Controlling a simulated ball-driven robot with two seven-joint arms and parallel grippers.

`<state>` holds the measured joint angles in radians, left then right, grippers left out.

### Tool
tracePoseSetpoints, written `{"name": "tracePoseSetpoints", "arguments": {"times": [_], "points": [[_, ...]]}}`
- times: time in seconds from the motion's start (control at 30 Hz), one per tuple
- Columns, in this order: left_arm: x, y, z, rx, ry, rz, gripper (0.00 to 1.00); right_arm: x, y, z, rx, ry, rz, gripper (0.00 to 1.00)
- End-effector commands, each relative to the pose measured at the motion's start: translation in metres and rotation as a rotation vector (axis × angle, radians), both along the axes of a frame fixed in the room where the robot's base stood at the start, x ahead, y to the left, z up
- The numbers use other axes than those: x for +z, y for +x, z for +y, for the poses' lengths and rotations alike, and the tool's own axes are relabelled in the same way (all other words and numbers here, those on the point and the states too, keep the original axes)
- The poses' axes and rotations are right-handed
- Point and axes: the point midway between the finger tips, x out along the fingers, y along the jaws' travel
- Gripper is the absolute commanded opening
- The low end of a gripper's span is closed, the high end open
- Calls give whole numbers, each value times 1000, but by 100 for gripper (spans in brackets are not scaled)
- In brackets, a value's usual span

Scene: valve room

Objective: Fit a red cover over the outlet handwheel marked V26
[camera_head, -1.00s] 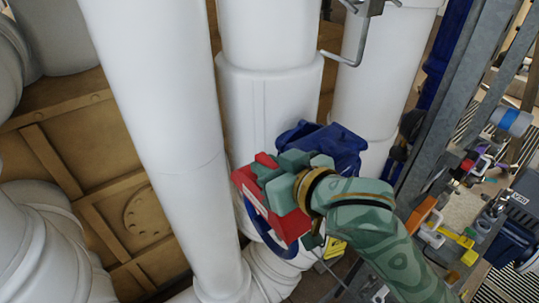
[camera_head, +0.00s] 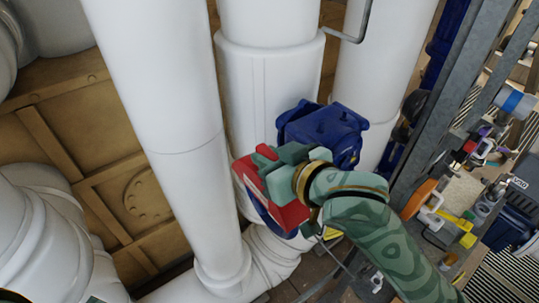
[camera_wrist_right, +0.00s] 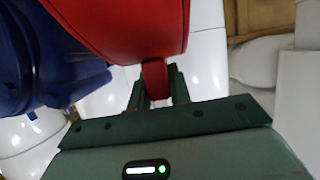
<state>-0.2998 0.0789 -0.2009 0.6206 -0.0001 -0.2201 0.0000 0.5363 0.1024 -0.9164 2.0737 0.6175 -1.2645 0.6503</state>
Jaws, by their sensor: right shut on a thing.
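The red cover (camera_head: 290,213) is held by my right gripper (camera_head: 268,172) in front of the blue handwheel (camera_head: 262,212), hiding most of it. Only a blue strip of the wheel shows along the cover's lower left side. The blue valve body (camera_head: 325,130) sits behind and to the right. In the right wrist view, the gripper fingers (camera_wrist_right: 160,88) are shut on a red tab of the cover (camera_wrist_right: 125,28), with the blue valve part (camera_wrist_right: 45,60) close at left. I cannot tell whether the cover is seated. No V26 marking is readable. My left gripper is not in view.
Large white pipes (camera_head: 170,130) stand left of and behind the valve. A grey steel upright (camera_head: 440,110) rises at right, beside a cluttered bench with several tools and a tape roll (camera_head: 515,102). A bent grey rod (camera_head: 358,25) juts out above.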

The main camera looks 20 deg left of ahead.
Motion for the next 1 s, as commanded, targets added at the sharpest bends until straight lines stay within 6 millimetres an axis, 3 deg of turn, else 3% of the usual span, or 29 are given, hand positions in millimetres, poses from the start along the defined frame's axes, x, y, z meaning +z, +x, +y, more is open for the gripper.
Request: {"name": "tracePoseSetpoints", "arguments": {"times": [0.03, 0.1, 0.13, 0.47, 1.0], "points": [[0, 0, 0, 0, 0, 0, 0, 1, 0, 0, 0, 1, -1, 23], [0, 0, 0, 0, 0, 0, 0, 1, 0, 0, 0, 1, -1, 42], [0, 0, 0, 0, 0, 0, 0, 1, 0, 0, 0, 1, -1, 45], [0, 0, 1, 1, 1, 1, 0, 2, -3, -3, 0, 1, 0, 45], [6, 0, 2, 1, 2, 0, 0, 39, -63, -81, -1, 0, -2, 45]]}}
